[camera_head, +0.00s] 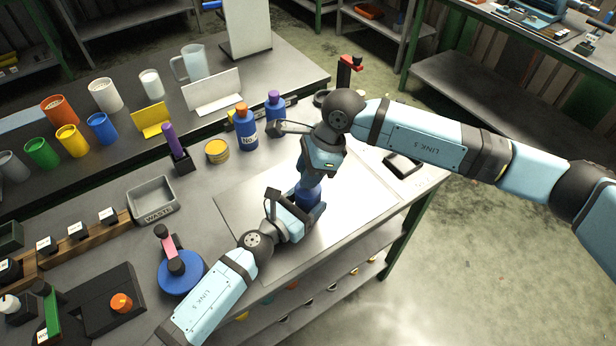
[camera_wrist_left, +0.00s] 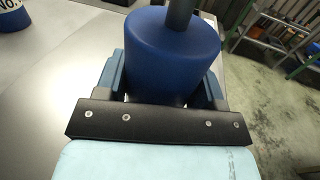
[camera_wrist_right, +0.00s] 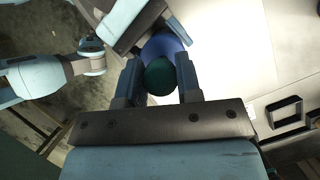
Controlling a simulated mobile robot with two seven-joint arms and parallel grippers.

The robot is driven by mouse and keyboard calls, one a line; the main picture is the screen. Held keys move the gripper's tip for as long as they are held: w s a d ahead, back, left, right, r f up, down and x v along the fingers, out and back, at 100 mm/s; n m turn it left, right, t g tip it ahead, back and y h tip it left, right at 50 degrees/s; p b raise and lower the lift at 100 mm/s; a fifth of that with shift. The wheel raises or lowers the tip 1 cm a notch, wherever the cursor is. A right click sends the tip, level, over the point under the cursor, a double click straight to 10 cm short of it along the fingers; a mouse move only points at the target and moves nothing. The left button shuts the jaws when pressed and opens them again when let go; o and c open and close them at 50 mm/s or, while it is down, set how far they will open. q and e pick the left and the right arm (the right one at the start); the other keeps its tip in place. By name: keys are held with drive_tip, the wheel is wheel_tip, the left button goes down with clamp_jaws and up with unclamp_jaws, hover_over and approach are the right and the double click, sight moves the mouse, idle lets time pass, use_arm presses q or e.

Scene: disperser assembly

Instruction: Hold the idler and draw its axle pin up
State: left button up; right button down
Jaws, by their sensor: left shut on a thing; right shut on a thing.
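The idler is a blue drum (camera_head: 309,189), held upright above the pale mat near the table's front. My left gripper (camera_head: 308,203) is shut on its sides; the left wrist view shows the drum (camera_wrist_left: 172,58) between the fingers. The axle pin (camera_wrist_left: 180,14) is a dark rod standing out of the drum's top. In the right wrist view its dark green round end (camera_wrist_right: 160,76) lies between the fingers of my right gripper (camera_wrist_right: 160,82), shut on it, with the blue drum (camera_wrist_right: 164,45) beyond. In the head view my right gripper (camera_head: 321,160) covers the pin.
The pale mat (camera_head: 240,193) is largely bare around the grippers. Blue bottles (camera_head: 246,132) and a yellow tin (camera_head: 216,151) stand behind it. A grey waste bin (camera_head: 153,199) and a blue disc with a pink-handled tool (camera_head: 181,274) are at left. A black frame (camera_head: 402,165) lies at right.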

use_arm(q)
drive_tip(key=shift+f, duration=0.1)
use_arm(e)
drive_tip(key=shift+r, duration=0.75)
use_arm(q)
drive_tip(key=shift+a, duration=0.1)
use_arm(e)
drive_tip(key=c, duration=0.8)
unclamp_jaws()
use_arm(q)
drive_tip(key=o, duration=1.3)
use_arm(e)
drive_tip(key=v, duration=1.2)
use_arm(q)
drive_tip(key=shift+s, duration=0.1)
drive_tip(key=v, duration=1.1)
drive_tip(key=shift+s+a, duration=0.25)
drive_tip(key=shift+s, duration=0.05)
use_arm(e)
drive_tip(key=shift+s, duration=0.1)
